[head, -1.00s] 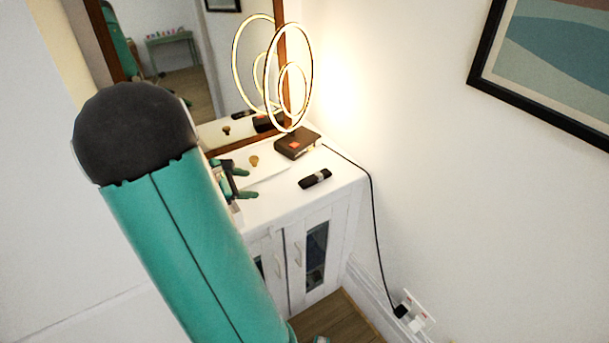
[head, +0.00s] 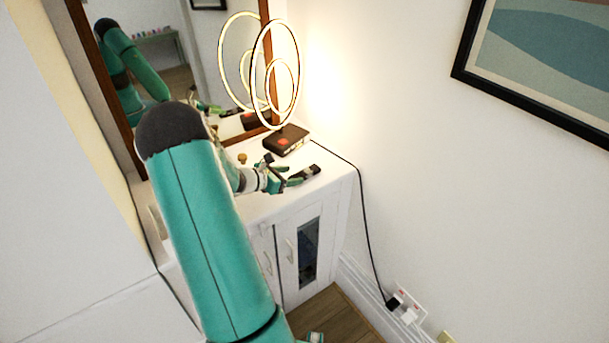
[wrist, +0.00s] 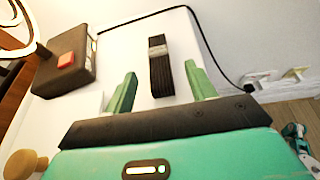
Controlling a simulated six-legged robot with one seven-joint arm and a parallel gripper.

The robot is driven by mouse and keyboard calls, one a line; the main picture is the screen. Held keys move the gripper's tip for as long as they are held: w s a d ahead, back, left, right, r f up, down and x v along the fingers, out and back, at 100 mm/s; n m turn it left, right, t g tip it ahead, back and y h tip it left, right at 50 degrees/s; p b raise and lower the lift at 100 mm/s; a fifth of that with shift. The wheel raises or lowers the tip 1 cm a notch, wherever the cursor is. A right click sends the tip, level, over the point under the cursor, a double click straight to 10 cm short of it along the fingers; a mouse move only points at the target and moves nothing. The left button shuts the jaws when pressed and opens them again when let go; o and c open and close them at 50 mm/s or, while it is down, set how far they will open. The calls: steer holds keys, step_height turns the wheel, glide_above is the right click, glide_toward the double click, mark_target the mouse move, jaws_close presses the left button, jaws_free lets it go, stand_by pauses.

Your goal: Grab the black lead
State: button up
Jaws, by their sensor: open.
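The black lead (head: 308,172) lies on the white cabinet top as a narrow dark bundle with a band around its middle. In the wrist view the lead (wrist: 160,75) runs lengthwise between my two green fingers. My gripper (head: 286,172) is open over the cabinet top, right at the lead. In the wrist view my gripper (wrist: 161,72) has one finger on each side of the lead, with a clear gap on both sides. I cannot tell how far above the top the fingertips are. One finger partly covers the lead in the head view.
A ring lamp (head: 275,75) stands on a dark base (head: 286,140) behind the gripper. Its thin black cord (head: 362,220) drops past the cabinet's right edge to a wall socket (head: 405,308). A small brass knob-like object (head: 242,158) sits to the left. A mirror (head: 185,75) stands behind.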

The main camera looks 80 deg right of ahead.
mark_target(302, 173)
steer(key=x, duration=0.5)
steer(key=shift+w+d, duration=0.1)
steer(key=c, duration=1)
steer(key=shift+c, duration=0.2)
